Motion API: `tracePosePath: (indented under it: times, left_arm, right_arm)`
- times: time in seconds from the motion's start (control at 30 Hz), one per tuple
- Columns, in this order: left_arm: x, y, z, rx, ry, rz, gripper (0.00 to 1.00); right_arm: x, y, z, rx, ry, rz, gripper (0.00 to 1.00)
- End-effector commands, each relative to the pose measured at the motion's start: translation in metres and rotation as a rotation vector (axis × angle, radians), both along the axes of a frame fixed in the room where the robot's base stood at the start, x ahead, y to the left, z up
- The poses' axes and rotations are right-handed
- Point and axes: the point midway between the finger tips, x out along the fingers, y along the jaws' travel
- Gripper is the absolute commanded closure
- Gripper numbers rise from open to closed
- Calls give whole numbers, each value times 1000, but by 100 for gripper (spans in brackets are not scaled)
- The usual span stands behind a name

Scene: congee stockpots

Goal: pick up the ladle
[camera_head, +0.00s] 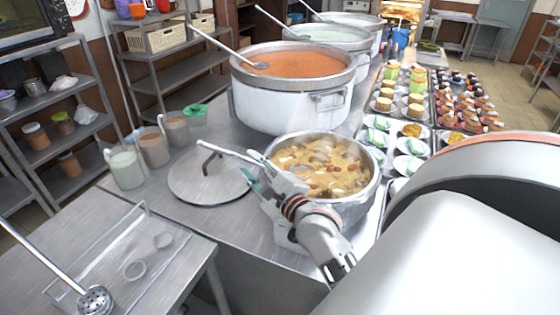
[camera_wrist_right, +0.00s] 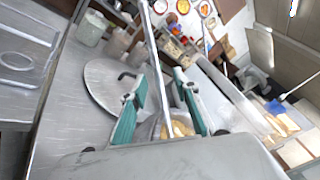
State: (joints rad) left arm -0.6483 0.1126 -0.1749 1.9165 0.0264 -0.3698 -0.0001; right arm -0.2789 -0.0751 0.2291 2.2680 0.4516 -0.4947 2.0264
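The ladle, with a long pale handle (camera_head: 230,152), rests in the small pot (camera_head: 335,207) of brown stew. Its handle leans out over the rim to the left, and its bowl is hidden. My right gripper (camera_head: 255,176) is at the pot's left rim, close to the handle. In the right wrist view the handle (camera_wrist_right: 153,45) runs up between the two teal-padded fingers of the gripper (camera_wrist_right: 160,76), with a gap on each side. The fingers are apart; I see no firm contact. My left gripper is in neither view.
A round lid (camera_head: 205,180) with a dark handle lies left of the pot. A big pot of orange congee (camera_head: 290,105) stands behind. Containers (camera_head: 125,168) line the left edge. Small dishes (camera_head: 410,145) fill the right. A skimmer (camera_head: 95,299) lies on the front-left table.

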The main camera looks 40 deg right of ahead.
Motion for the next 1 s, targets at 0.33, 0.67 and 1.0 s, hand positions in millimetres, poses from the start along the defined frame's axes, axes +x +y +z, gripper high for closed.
tracePosePath:
  times: [0.33,0.67,1.0]
  left_arm:
    - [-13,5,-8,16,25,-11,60]
    - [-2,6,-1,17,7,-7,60]
    - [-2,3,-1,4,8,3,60]
  right_arm:
    - [41,-2,-5,-2,0,1,70]
    - [68,-4,-7,-2,1,1,70]
    - [68,-4,-7,-2,0,0,100]
